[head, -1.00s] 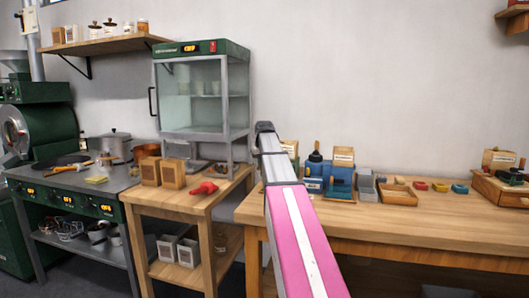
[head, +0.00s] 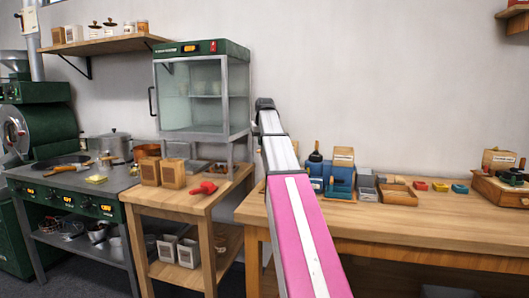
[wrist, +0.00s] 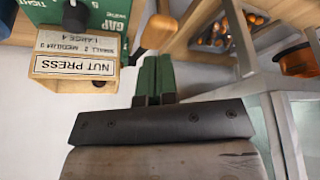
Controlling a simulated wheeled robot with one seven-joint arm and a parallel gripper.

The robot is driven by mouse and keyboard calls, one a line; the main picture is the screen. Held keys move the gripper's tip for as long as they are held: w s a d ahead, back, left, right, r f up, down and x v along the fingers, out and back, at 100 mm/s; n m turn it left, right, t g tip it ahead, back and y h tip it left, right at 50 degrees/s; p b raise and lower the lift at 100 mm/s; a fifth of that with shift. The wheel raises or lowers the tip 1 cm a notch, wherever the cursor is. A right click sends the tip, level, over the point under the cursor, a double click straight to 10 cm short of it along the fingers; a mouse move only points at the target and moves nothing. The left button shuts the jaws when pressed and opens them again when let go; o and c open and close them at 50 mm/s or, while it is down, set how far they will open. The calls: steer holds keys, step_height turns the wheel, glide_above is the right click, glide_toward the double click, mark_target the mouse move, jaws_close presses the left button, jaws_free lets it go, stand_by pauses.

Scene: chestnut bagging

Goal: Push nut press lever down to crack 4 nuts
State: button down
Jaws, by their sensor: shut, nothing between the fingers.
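In the wrist view, my gripper (wrist: 153,72) shows as two dark green fingers side by side, shut and empty. The nut press sign (wrist: 75,65) is a wooden-edged card with printed lettering at upper left. Behind it is a green body (wrist: 108,14) with a dark knob and "GAP" and "TIGHT" lettering. A rounded wooden piece (wrist: 157,31) stands beyond my fingertips, apart from them in the picture. I cannot tell whether it is the lever's grip. No nut in the press shows. In the head view my arm hides my gripper and perhaps the press.
A wooden tray of nuts (wrist: 256,18) and a copper-coloured bowl (wrist: 298,62) show at right in the wrist view. In the head view, a blue device (head: 341,179) and a wooden tray (head: 398,196) stand on the long bench (head: 430,222). The bench's front is largely clear.

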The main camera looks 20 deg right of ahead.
steer(key=shift+f, duration=0.1)
stand_by(0.6)
steer(key=shift+s+f, duration=0.15)
steer(key=shift+f, duration=0.8)
steer(key=shift+s+f, duration=0.1)
steer(key=shift+f, duration=1.05)
